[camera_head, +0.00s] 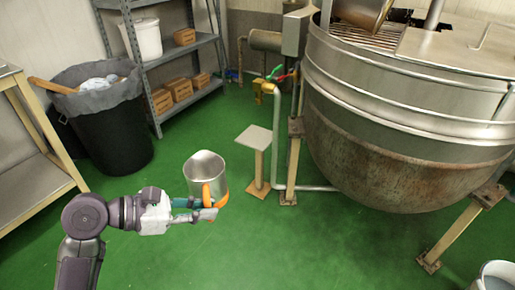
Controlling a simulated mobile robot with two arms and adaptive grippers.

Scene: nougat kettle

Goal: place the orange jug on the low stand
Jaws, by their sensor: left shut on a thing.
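The jug (205,170) looks metallic grey with an orange handle, and is held upright left of the stand, above the green floor. My left gripper (207,208) is shut on it at the handle, low on its near side. The fingers hide part of the handle. The inside of the jug cannot be seen clearly. The low stand (254,138) has a small square pale top on a wooden post with a square foot. Its top is bare, and the jug is apart from it. My right gripper is not in view.
A large steel kettle (395,155) on legs stands right of the stand, with a pipe (277,130) and a yellow valve close behind it. A black bin (112,130), a shelf rack (150,75) and a table (30,170) stand at left. The floor in front is clear.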

